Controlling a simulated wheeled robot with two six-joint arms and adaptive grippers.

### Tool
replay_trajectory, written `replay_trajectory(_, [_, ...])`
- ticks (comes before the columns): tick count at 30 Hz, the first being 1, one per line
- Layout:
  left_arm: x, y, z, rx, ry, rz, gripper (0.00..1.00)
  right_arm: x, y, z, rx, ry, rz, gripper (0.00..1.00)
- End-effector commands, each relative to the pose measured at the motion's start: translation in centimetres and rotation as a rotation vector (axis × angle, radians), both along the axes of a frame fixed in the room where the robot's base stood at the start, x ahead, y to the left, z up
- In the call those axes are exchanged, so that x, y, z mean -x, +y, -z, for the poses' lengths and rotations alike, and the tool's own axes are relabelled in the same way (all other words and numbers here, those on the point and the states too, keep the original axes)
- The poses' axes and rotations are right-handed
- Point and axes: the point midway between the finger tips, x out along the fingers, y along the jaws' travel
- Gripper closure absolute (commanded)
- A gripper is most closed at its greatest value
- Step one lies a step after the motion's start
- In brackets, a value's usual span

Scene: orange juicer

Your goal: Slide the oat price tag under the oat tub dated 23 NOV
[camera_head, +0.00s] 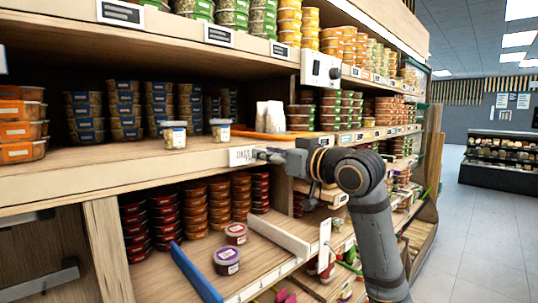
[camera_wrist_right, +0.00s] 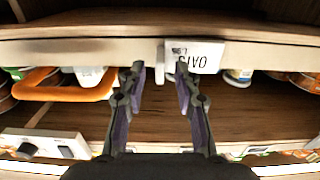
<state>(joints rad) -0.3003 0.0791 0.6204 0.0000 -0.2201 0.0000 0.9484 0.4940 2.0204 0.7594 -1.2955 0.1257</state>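The white price tag reading OATS (camera_head: 241,156) sits on the front edge of the shelf; it also shows upside down in the wrist view (camera_wrist_right: 205,57). Two small clear tubs with pale contents stand on the shelf: a left tub (camera_head: 174,135) and a right tub (camera_head: 221,130). Their dates are too small to read. Part of one tub (camera_wrist_right: 238,77) shows beside the tag in the wrist view. My right gripper (camera_wrist_right: 160,72) is open and empty, one fingertip overlapping the tag's edge in that view. In the head view the right gripper (camera_head: 268,156) is just right of the tag. My left gripper is not visible.
White cups (camera_head: 269,116) and an orange item (camera_head: 280,135) lie right of the tubs. Stacked blue-labelled tubs (camera_head: 124,108) stand behind. A small box with a knob (camera_head: 320,68) hangs from the upper shelf. Below are a blue divider (camera_head: 195,273) and loose tubs (camera_head: 227,260).

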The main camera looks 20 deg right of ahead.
Motion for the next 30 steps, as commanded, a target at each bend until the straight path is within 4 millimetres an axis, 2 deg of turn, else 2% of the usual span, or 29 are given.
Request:
replay_trajectory(5, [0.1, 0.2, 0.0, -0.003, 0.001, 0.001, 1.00, 0.6, -0.3, 0.0, 0.002, -0.002, 0.003, 0.68])
replay_trajectory(14, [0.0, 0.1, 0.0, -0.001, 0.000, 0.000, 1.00, 4.7, -1.9, 0.1, 0.010, 0.001, 0.007, 0.68])
replay_trajectory(18, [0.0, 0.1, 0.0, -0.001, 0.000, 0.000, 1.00, 5.8, -2.5, 0.1, 0.006, -0.003, 0.009, 0.68])
replay_trajectory(30, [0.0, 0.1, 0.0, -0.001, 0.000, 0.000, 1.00, 7.1, -2.6, 0.1, 0.000, 0.001, 0.000, 0.68])
